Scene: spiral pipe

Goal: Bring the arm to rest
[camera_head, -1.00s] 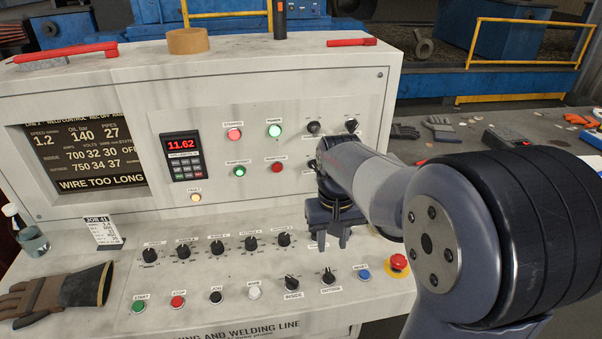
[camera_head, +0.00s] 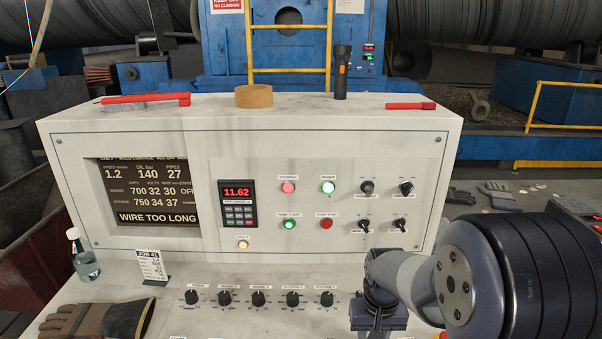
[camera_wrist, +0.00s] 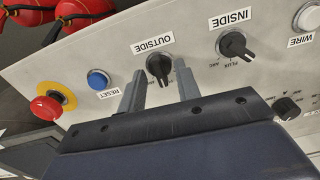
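My gripper (camera_head: 378,318) hangs over the sloping front of the control console (camera_head: 130,130), at the lower right of the head view. In the wrist view its two fingers (camera_wrist: 159,70) are apart with nothing held between them. The OUTSIDE knob (camera_wrist: 160,67) shows just beyond the gap between the fingertips. The frames do not make clear how far above it they are. My forearm hides part of the console's right side in the head view.
The wrist view shows the INSIDE knob (camera_wrist: 234,45), blue RESET button (camera_wrist: 97,80) and red emergency stop (camera_wrist: 46,108) nearby. A tape roll (camera_head: 254,96) and torch (camera_head: 341,72) stand on top.

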